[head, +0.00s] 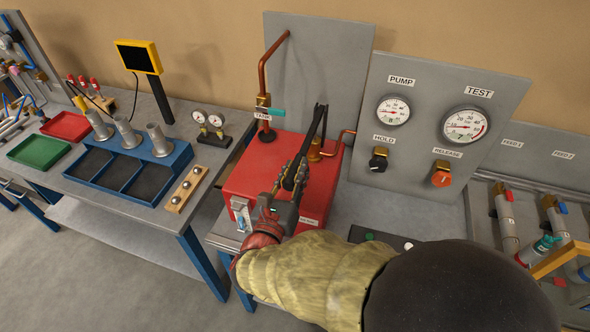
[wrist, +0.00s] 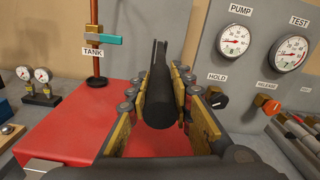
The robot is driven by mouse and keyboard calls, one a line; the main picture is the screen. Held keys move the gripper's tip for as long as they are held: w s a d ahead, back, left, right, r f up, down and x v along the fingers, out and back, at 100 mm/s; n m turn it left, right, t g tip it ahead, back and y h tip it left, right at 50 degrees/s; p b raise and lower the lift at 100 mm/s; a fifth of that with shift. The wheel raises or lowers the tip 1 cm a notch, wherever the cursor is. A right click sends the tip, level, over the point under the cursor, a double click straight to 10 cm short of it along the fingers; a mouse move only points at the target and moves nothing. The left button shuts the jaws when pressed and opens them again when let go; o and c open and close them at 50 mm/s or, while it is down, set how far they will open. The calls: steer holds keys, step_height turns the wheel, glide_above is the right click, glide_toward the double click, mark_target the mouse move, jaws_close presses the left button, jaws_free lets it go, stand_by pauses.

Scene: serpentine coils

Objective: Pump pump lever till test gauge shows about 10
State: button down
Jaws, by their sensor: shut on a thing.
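The black pump lever (head: 319,122) rises from the red pump box (head: 258,160), tilted. My gripper (head: 290,178) is shut on the lever's thick dark grip; in the wrist view its yellow-padded fingers stand on both sides of the lever (wrist: 161,92). The round white test gauge (head: 465,125) is on the grey panel at right, under the TEST label; it also shows in the wrist view (wrist: 290,54). Its needle is too small to read surely. The pump gauge (head: 393,110) is left of it. The lever's lower joint is partly hidden.
The black hold knob (head: 379,160) and orange release knob (head: 441,175) are below the gauges. A copper tank pipe with a teal-handled valve (head: 270,112) stands behind the box. A blue tray (head: 122,140) and two small gauges (head: 208,121) are on the left bench.

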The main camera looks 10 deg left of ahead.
steer(key=shift+g, duration=0.7)
step_height(320, 180, up, 4)
steer(key=p, duration=0.5)
steer(key=shift+w+p, duration=0.15)
steer(key=shift+p, duration=0.25)
steer(key=r+p, duration=0.1)
steer(key=p, duration=0.1)
steer(key=r+g+p, duration=0.1)
steer(key=r+p, duration=0.1)
steer(key=p, duration=0.1)
steer(key=shift+w+r, duration=0.15)
steer(key=shift+w, duration=0.2)
steer(key=shift+g, duration=0.3)
steer(key=c, duration=1.6)
jaws_free()
steer(key=shift+f, duration=0.2)
steer(key=v, duration=1.2)
